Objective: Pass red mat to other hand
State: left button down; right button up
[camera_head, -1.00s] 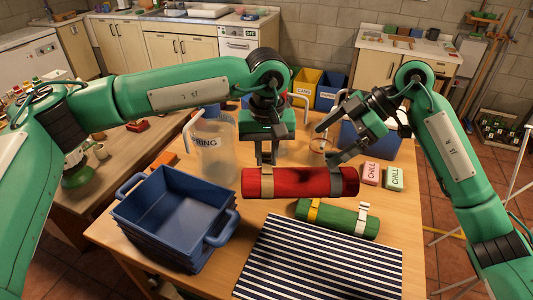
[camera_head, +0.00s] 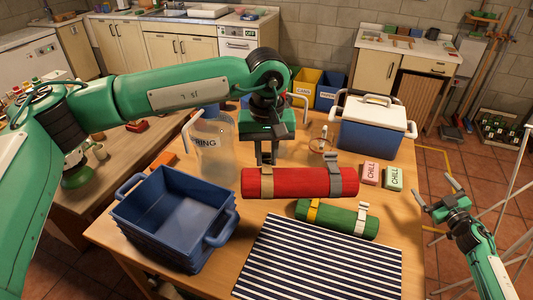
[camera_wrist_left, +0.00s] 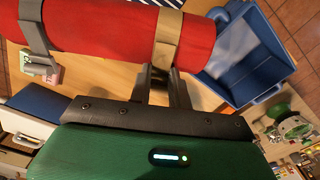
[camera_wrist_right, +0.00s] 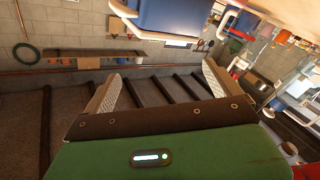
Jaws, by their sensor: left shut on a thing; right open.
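The red mat (camera_head: 300,183) is a rolled red cylinder with a tan strap near its left end and a grey strap near its right end. It is held level above the wooden table. My left gripper (camera_head: 267,160) comes down from above and is shut on the mat near its left, tan-strapped part. In the left wrist view the red mat (camera_wrist_left: 110,30) lies across the fingers (camera_wrist_left: 163,85) at the tan strap. My right gripper (camera_head: 447,198) is open and empty, off the table's right side. In the right wrist view its fingers (camera_wrist_right: 160,92) are spread with nothing between them.
A green rolled mat (camera_head: 337,217) and a striped cloth (camera_head: 320,262) lie in front. Stacked blue crates (camera_head: 150,235) stand left, a clear jug (camera_head: 212,145) behind them. A cooler (camera_head: 372,138) and two chill blocks (camera_head: 371,173) are at the right.

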jog(key=s+d+f+m+g+h, duration=0.1)
jog(key=s+d+f+h, duration=0.2)
jog(key=d+f, duration=0.15)
jog(key=s+d+f+m+h, duration=0.1)
jog(key=s+d+f+h, duration=0.1)
jog(key=d+f+h, duration=0.3)
jog(key=s+d+f+m+g+h, duration=0.1)
jog(key=s+f+g, duration=0.3)
jog(key=s+f, duration=0.65)
jog(key=s+d+f+m+g, duration=0.1)
jog(key=s+f+g, duration=0.2)
jog(key=s+f, duration=0.8)
jog(key=s+a+f+m+g+y, duration=0.1)
jog(key=s+a+f+g+y, duration=0.35)
jog(key=s+a+f, duration=1.8)
jog(key=s+a+f+g, duration=0.2)
jog(key=s+a, duration=0.3)
jog(key=s, duration=0.1)
jog(key=s+a+f+g, duration=0.2)
jog(key=s+a, duration=0.3)
jog(key=s, duration=0.2)
jog(key=shift+a+f+m, duration=0.3)
jog(key=shift+f+m, duration=0.05)
jog(key=shift+m, duration=0.05)
